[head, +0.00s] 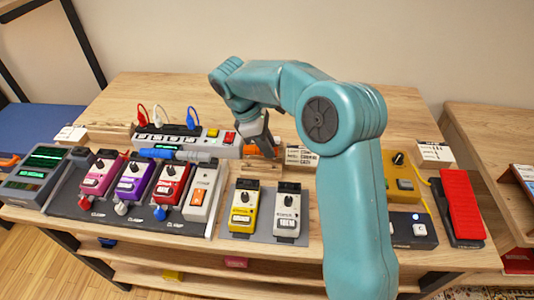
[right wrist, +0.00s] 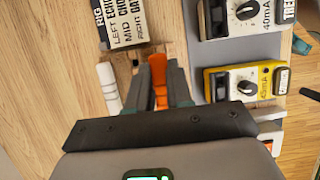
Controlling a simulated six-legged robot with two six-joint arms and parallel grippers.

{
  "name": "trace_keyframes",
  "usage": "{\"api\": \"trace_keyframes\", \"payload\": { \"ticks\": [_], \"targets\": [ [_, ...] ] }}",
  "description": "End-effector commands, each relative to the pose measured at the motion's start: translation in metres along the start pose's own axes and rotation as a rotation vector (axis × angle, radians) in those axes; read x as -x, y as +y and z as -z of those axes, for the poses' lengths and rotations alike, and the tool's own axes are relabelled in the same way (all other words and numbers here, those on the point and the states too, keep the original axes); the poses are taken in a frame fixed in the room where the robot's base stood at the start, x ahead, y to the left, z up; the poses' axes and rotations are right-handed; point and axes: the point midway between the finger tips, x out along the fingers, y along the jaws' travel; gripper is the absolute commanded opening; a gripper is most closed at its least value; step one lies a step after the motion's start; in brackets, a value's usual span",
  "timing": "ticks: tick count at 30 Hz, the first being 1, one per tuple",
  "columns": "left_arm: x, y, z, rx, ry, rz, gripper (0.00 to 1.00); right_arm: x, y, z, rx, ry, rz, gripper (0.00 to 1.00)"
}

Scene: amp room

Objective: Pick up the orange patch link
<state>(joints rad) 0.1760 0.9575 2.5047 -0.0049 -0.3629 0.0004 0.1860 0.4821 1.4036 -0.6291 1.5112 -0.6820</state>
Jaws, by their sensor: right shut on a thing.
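The orange patch link (right wrist: 159,84) is between the two fingers of my right gripper (right wrist: 158,68) in the right wrist view. The fingers are shut on it, and they cover part of its sides. In the head view, the right gripper (head: 262,146) points down at the back middle of the table, and a little of the orange link (head: 250,150) shows beside it. Whether the link touches the wood below is hard to tell. My left gripper is not in view.
A pale label block (head: 300,156) stands just right of the gripper. A yellow pedal (head: 243,212) and a white pedal (head: 286,214) stand in front. A blue rod (head: 176,154) lies to the left. A red pedal (head: 461,203) is at the right.

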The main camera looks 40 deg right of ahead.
Motion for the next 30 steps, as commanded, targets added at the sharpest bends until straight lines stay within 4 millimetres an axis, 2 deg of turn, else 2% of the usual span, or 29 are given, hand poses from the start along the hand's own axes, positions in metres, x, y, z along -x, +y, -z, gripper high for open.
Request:
{"api": "trace_keyframes", "payload": {
  "ticks": [1, 6, 15, 21, 30],
  "targets": [
    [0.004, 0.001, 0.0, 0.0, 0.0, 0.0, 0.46, 0.015, 0.0, -0.005, -0.002, 0.004, -0.004, 0.0],
    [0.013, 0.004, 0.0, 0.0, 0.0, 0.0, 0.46, 0.059, 0.0, -0.023, -0.001, 0.004, -0.003, 0.0],
    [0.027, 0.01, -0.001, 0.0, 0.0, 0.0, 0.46, 0.118, 0.0, -0.048, 0.0, 0.002, -0.002, 0.0],
    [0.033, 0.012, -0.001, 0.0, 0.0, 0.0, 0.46, 0.137, 0.0, -0.056, 0.0, 0.001, -0.001, 0.0],
    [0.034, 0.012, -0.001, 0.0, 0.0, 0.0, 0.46, 0.142, -0.001, -0.059, 0.001, 0.0, 0.0, 0.0]
  ]
}}
